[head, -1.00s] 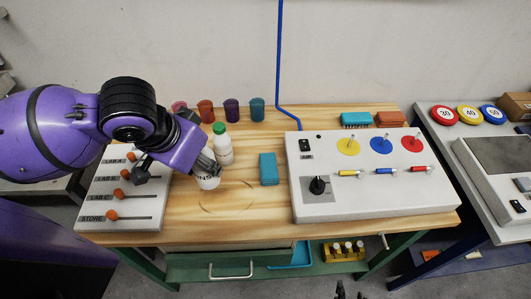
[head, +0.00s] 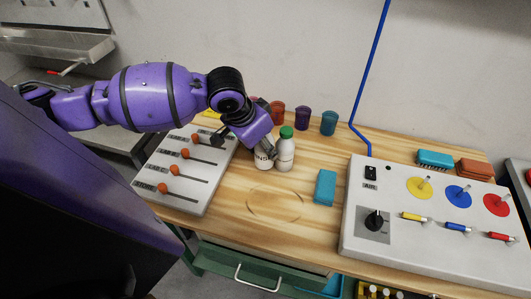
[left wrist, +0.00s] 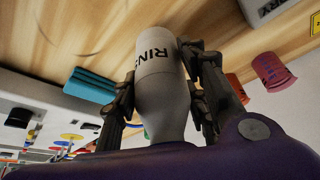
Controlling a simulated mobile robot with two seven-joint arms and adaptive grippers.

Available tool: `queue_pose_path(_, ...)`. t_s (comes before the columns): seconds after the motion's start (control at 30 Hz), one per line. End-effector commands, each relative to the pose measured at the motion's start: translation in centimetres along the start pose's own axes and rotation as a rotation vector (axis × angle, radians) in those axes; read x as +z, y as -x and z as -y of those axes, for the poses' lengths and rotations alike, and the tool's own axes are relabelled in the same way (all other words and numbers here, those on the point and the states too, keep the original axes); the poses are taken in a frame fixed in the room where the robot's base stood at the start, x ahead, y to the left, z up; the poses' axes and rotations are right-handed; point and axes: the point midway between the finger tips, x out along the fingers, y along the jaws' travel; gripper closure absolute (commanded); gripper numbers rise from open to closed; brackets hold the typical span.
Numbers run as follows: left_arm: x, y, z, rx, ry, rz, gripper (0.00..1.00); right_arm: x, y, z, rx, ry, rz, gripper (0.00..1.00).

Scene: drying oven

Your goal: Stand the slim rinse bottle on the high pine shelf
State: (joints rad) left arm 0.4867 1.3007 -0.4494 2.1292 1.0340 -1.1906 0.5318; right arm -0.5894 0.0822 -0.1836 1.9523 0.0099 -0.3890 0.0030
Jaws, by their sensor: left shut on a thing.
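The slim rinse bottle (head: 263,160) is white with dark lettering; its label partly reads "RINS" in the left wrist view (left wrist: 155,62). My left gripper (head: 265,148) is shut on it, with fingers on both sides of its narrower part. The bottle is beside a white bottle with a green cap (head: 286,152), on that bottle's left. The gripper hides its top. I cannot tell exactly how far its base is from the wooden bench (head: 240,190). I cannot identify the high pine shelf in these frames. My right gripper is not in view.
A slider panel (head: 190,165) lies left of the bottles. Several cups, including a purple one (head: 302,118), stand behind. A blue block (head: 325,187) and a control panel (head: 400,240) are to the right. The bench around the faint ring (head: 274,204) is clear.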

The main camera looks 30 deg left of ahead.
Motion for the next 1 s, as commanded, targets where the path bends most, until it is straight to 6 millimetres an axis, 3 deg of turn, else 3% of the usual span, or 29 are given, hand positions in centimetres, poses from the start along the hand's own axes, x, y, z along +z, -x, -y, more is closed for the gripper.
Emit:
queue_pose_path(0.37, 0.9, -3.8, 0.7, 0.000, -0.001, -0.002, 0.95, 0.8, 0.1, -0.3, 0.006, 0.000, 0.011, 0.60)
queue_pose_path(0.77, 1.0, -4.2, 0.7, -0.001, -0.001, -0.004, 0.95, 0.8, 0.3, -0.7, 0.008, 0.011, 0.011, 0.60)
queue_pose_path(0.8, 1.1, -4.3, 0.7, -0.001, -0.001, -0.003, 0.56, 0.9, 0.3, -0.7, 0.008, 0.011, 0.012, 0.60)
queue_pose_path(0.9, 1.1, -4.3, 0.7, -0.001, -0.001, -0.002, 0.43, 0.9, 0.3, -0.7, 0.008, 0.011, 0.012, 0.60)
queue_pose_path(1.0, 1.1, -4.2, 0.7, -0.001, -0.001, -0.002, 0.41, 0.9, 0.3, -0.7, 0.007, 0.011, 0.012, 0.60)
